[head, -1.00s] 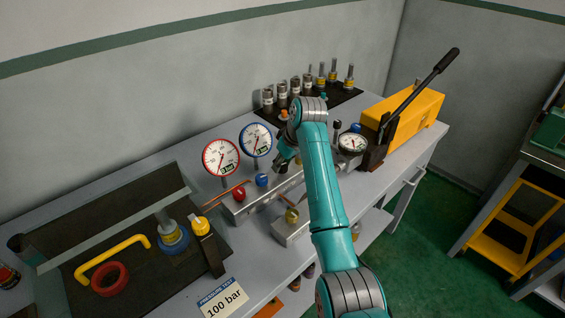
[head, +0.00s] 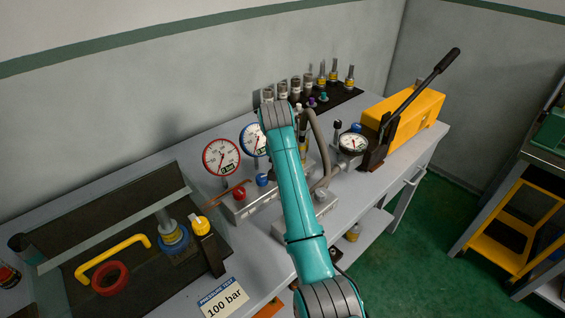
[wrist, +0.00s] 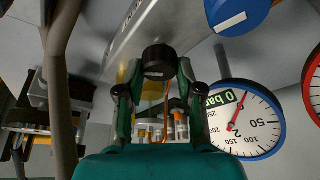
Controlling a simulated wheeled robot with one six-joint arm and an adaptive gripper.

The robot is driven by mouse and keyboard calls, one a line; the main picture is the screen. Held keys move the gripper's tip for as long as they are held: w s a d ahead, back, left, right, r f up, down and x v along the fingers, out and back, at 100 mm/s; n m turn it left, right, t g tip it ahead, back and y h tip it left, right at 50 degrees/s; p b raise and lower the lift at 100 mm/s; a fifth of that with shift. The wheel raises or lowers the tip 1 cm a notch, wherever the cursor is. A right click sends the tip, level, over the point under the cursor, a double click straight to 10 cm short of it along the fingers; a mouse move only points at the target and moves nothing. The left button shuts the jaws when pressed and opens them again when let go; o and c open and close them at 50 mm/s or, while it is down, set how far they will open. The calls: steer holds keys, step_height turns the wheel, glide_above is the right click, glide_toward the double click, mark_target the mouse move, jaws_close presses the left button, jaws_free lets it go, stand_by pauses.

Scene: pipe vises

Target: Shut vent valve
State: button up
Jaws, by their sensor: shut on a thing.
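In the wrist view my gripper (wrist: 161,76) has its two dark green fingers closed on a black round knob (wrist: 159,57). Something yellow shows behind the knob and the left finger. Which valve this knob belongs to is not clear, as I see no label on it. In the head view my teal arm hides the gripper and what it holds. A red knob (head: 239,194) and a blue knob (head: 262,180) sit on the metal manifold (head: 240,211). A large blue round part (wrist: 236,14) shows at the top of the wrist view.
A red-rimmed gauge (head: 221,157) and a blue-rimmed gauge (head: 255,139) stand behind the manifold. A grey hose (head: 322,140) arches right of my arm. The yellow pump (head: 408,112) with its black lever is further right. The dark tray (head: 130,225) holds fittings on the left.

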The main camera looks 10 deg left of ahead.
steer(key=m+h, duration=0.1)
steer(key=m, duration=0.4)
steer(key=shift+g+h, duration=0.3)
steer(key=shift+h, duration=0.1)
stand_by(0.3)
steer(key=o, duration=1.1)
steer(key=shift+o, duration=0.2)
steer(key=v, duration=1.2)
steer(key=shift+s+a+f, duration=0.1)
steer(key=shift+a, duration=0.05)
